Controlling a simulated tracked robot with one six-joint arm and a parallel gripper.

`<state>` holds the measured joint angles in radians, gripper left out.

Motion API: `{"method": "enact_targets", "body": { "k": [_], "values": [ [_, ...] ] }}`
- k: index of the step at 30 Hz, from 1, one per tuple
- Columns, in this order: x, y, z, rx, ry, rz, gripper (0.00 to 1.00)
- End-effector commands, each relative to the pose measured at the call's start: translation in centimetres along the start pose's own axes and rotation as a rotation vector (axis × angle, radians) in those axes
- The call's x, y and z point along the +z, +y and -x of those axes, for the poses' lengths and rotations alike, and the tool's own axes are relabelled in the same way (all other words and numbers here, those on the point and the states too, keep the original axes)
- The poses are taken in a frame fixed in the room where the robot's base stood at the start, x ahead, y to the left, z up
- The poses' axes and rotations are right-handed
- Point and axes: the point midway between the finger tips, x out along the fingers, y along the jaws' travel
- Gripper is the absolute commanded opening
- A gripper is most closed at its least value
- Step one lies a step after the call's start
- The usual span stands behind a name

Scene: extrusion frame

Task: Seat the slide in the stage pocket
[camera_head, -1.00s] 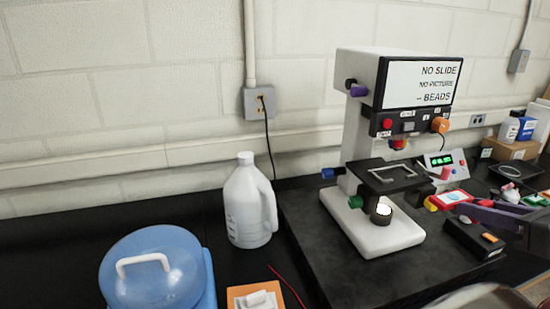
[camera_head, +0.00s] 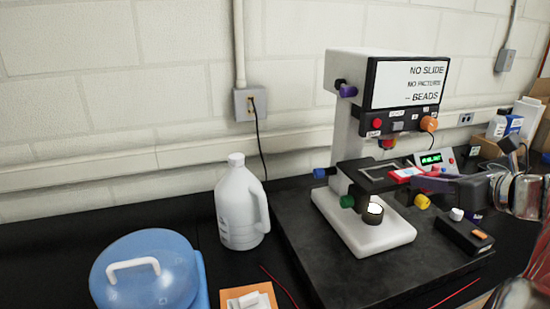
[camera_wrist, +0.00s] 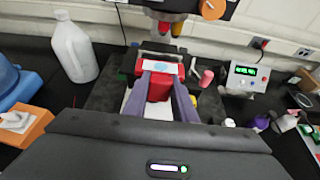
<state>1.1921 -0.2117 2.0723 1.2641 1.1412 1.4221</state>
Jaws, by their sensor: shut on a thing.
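The slide (camera_head: 405,173) is a red piece with a white label. My gripper (camera_head: 418,182) has purple fingers shut on it. In the head view the slide's left end overlaps the right front edge of the black microscope stage (camera_head: 352,165); whether it touches cannot be told. The pale-outlined pocket (camera_head: 378,172) is left of the slide and looks empty. In the wrist view the slide (camera_wrist: 160,67) lies across the fingertips of my gripper (camera_wrist: 161,82), with a red block-like part between the fingers. The slide hides much of the stage there.
The microscope head (camera_head: 400,122) overhangs the stage. A green knob (camera_head: 347,201) and a lit lamp (camera_head: 374,211) are below it. A display box (camera_head: 436,160) stands behind right, a black box (camera_head: 463,235) in front right. A white jug (camera_head: 241,205) stands left.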

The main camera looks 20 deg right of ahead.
Motion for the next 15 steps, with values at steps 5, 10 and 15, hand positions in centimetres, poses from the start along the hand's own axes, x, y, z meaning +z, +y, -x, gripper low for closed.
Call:
{"method": "enact_targets", "body": {
  "k": [5,10,15],
  "values": [
    [1.1,0.1,-2.6,0.004,0.000,0.002,0.00],
    [2.0,0.2,-5.0,0.005,0.001,0.002,0.00],
    [2.9,0.1,-7.0,0.003,0.000,0.001,0.00]
  ]
}}
